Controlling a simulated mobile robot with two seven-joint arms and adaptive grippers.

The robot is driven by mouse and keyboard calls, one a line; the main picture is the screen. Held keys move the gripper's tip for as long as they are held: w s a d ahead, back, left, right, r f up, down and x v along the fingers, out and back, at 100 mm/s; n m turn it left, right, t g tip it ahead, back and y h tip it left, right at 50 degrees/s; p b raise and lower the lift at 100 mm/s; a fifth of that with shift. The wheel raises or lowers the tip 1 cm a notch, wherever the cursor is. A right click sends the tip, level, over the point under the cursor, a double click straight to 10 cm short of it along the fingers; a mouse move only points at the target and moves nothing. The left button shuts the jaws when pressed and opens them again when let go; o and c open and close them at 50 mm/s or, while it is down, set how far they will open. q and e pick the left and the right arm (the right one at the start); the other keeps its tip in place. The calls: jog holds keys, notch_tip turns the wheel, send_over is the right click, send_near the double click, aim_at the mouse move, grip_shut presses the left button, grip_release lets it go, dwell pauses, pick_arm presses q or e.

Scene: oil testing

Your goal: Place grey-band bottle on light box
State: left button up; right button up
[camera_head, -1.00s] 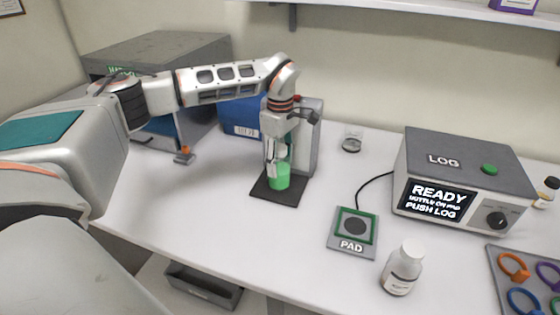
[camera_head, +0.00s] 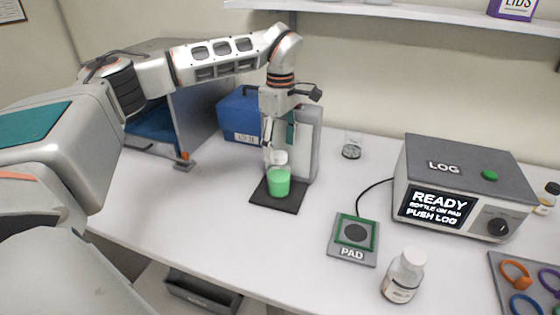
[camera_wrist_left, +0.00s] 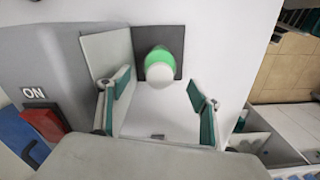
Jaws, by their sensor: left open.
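A bottle (camera_head: 279,184) with a green-looking body and a white cap stands upright on the dark base plate of the light box (camera_head: 306,150). I cannot make out a grey band on it. My left gripper (camera_head: 272,152) is open just above and behind the cap. In the left wrist view the bottle (camera_wrist_left: 160,64) shows beyond the two spread fingers of the left gripper (camera_wrist_left: 162,105), with nothing between them. The light box has a red switch (camera_wrist_left: 45,124) beside an ON label there. My right gripper is not in view.
A white-capped bottle (camera_head: 403,277) stands near the front edge, by the PAD plate (camera_head: 353,236). The LOG device (camera_head: 463,182) and a tray of coloured rings (camera_head: 535,272) are at the right. A small clear jar (camera_head: 352,145) stands behind. The table left of the base plate is clear.

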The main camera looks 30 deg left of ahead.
pick_arm(q)
jog(key=shift+r, duration=2.15)
